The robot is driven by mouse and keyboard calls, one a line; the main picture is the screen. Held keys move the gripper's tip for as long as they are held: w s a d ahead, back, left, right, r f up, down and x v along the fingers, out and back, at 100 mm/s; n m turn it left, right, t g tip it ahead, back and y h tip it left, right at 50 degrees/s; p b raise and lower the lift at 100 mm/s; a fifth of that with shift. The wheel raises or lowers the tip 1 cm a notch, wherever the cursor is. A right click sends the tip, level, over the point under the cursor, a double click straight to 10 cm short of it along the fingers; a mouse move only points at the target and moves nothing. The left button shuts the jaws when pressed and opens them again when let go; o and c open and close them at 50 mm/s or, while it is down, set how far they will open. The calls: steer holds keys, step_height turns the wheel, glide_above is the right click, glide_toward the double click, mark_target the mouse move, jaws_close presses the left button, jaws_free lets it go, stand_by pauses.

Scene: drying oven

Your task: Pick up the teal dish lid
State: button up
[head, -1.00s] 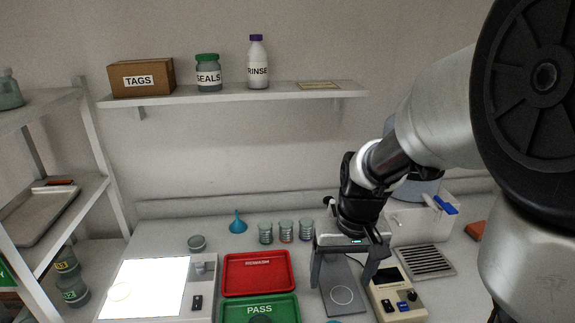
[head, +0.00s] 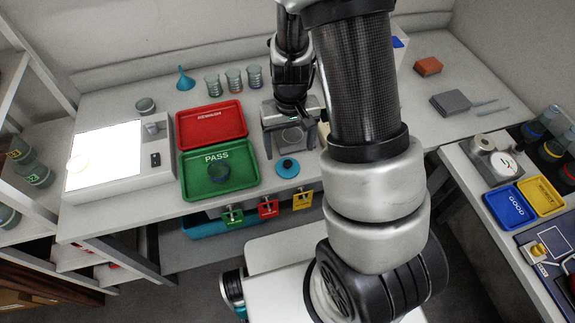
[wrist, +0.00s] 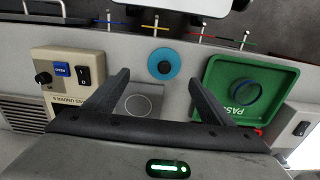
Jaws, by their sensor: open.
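The teal dish lid (head: 287,167) is a round disc with a dark knob at its centre. It lies on the white bench to the right of the green PASS tray, near the front edge. In the wrist view the lid (wrist: 164,64) shows whole, beyond my fingertips. My gripper (head: 291,145) points down over the bench just behind the lid, above a grey plate with a circle on it. In the wrist view my gripper (wrist: 158,85) has its two dark fingers wide apart, with nothing between them. The lid is not touching them.
The green PASS tray (head: 240,183) holds a round dish. A red tray (head: 211,118) and several glass jars (head: 233,78) stand behind. A beige control box (wrist: 75,75) sits beside the grey plate. Coloured tags (head: 268,208) hang at the bench's front edge. A lit panel (head: 105,155) is at left.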

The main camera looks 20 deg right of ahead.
mark_target(287, 161)
steer(key=shift+a+f, duration=0.2)
steer(key=shift+f, duration=1.35)
steer(key=shift+a+f, duration=0.15)
steer(key=shift+f, duration=1.35)
steer(key=shift+c, duration=0.6)
steer(key=c, duration=1)
